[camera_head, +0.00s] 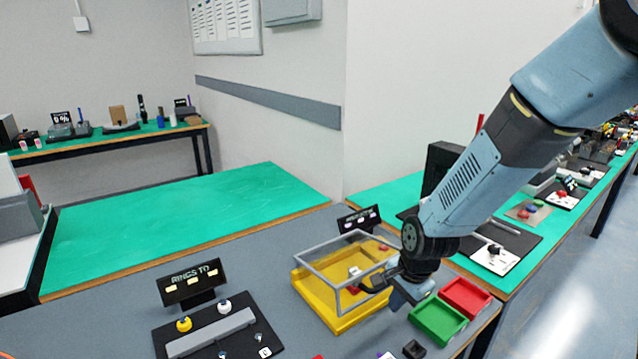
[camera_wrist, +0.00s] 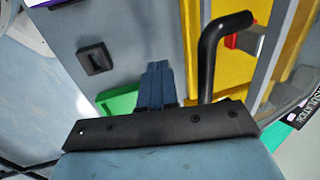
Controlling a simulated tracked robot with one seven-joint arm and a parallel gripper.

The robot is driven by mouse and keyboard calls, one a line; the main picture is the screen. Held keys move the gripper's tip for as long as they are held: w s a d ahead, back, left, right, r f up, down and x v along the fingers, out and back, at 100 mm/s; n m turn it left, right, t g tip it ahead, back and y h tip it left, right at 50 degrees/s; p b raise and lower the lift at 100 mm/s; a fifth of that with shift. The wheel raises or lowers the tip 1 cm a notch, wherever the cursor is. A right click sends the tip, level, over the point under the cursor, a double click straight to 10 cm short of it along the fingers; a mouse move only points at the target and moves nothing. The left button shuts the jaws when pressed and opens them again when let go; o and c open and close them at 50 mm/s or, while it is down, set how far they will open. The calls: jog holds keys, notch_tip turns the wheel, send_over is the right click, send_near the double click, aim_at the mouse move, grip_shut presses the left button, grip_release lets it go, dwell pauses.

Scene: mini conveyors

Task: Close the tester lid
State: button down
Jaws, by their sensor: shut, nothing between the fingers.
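The tester is a yellow box (camera_head: 322,308) on the grey table. The black lid handle (camera_wrist: 208,60) stands just right of my fingers in the wrist view. My gripper (camera_head: 396,300) is at the tester's right front side in the head view, partly hidden by the wrist. In the wrist view my gripper (camera_wrist: 156,66) has its blue fingers together, empty, with a small gap to the handle. A red part (camera_wrist: 240,40) shows inside the yellow box.
A green tray (camera_head: 438,320) and a red tray (camera_head: 465,296) sit right of the tester. A small black block (camera_head: 414,349) lies in front. A black board (camera_head: 218,332) with rings and a sign (camera_head: 190,283) stands left. Grey table between is clear.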

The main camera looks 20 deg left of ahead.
aim_at(356, 270)
jog(key=s+d+r, duration=0.5)
jog(key=d+r, duration=0.2)
jog(key=r, duration=0.1)
jog(key=w+a+r+g+h, duration=0.1)
jog(key=w+a+r, duration=0.2)
jog(key=a+r, duration=0.25)
jog(key=w+a+r+h, duration=0.1)
jog(key=w+a+r, duration=0.2)
jog(key=a+r, duration=0.25)
jog(key=f, duration=1.3)
jog(key=shift+w+d+f, duration=0.15)
jog(key=shift+w+d, duration=0.1)
jog(key=shift+d, duration=0.05)
